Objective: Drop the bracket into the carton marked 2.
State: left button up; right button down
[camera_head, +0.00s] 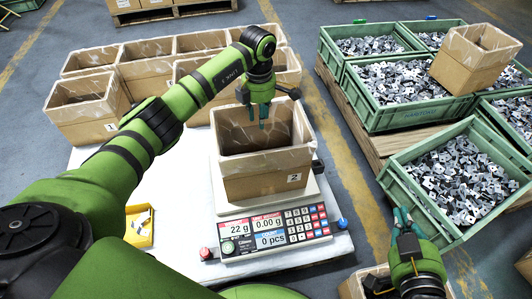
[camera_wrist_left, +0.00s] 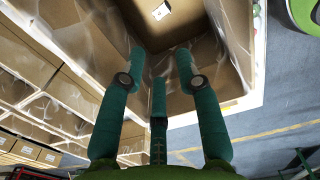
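The carton marked 2 (camera_head: 266,185) stands upright on the scale, its top open. My left gripper (camera_head: 257,115) points down over its opening. In the left wrist view the fingers of my left gripper (camera_wrist_left: 158,60) are spread apart with nothing between them. A small pale bracket (camera_wrist_left: 162,11) with a dark hole shows beyond the fingertips, inside the carton and apart from the gripper. The head view does not show it, as the carton's front wall hides the floor. My right gripper (camera_head: 402,222) is low at the right, by a green crate; its finger gap is unclear.
The scale (camera_head: 270,232) shows 22 g. A yellow tray (camera_head: 140,226) with pale pieces lies on the white table (camera_head: 180,255). Several cartons, one marked 1 (camera_head: 85,112), stand behind. Green crates of metal parts (camera_head: 455,190) fill the right.

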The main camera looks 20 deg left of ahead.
pick_arm(q)
notch_tip(320, 180, up, 11)
jog(key=shift+r, duration=0.15)
jog(key=shift+d, duration=0.1)
dwell(0.4)
